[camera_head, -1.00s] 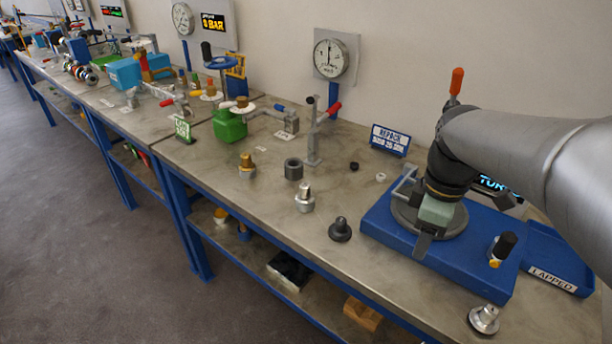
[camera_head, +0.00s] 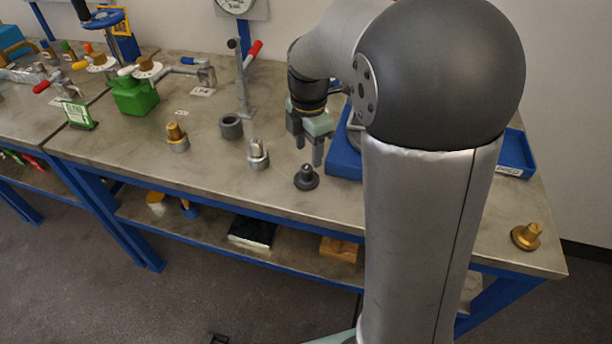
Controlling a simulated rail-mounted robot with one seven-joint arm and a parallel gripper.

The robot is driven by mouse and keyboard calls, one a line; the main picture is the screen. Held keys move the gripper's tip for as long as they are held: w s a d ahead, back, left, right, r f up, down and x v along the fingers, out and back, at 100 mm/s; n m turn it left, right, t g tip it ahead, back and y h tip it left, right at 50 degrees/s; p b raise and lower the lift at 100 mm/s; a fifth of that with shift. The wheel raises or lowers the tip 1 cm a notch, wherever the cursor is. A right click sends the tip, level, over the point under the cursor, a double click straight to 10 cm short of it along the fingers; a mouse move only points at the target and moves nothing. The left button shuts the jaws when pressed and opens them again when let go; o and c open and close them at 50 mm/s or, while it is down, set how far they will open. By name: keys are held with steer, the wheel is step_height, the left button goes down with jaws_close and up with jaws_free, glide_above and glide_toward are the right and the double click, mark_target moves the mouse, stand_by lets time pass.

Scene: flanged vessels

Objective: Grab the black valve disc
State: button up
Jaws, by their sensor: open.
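The black valve disc (camera_head: 306,180), a dark round base with a short upright stem, stands on the bench near its front edge. My gripper (camera_head: 308,154) points down just above it in the picture. Its two fingers are apart with nothing between them. The fingertips appear slightly above the stem and not touching it, though the exact gap in depth is hard to judge.
A silver valve piece (camera_head: 258,155), a dark ring (camera_head: 231,127) and a brass-topped piece (camera_head: 177,137) stand to the left. A blue fixture (camera_head: 343,158) is close on the right, partly hidden by my arm. A brass disc (camera_head: 526,237) sits far right.

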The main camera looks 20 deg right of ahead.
mark_target(307, 167)
steer(key=f, duration=0.7)
steer(key=shift+w+a+f+p, duration=0.1)
steer(key=shift+w+a+p, duration=0.1)
steer(key=shift+p, duration=0.1)
jaws_close()
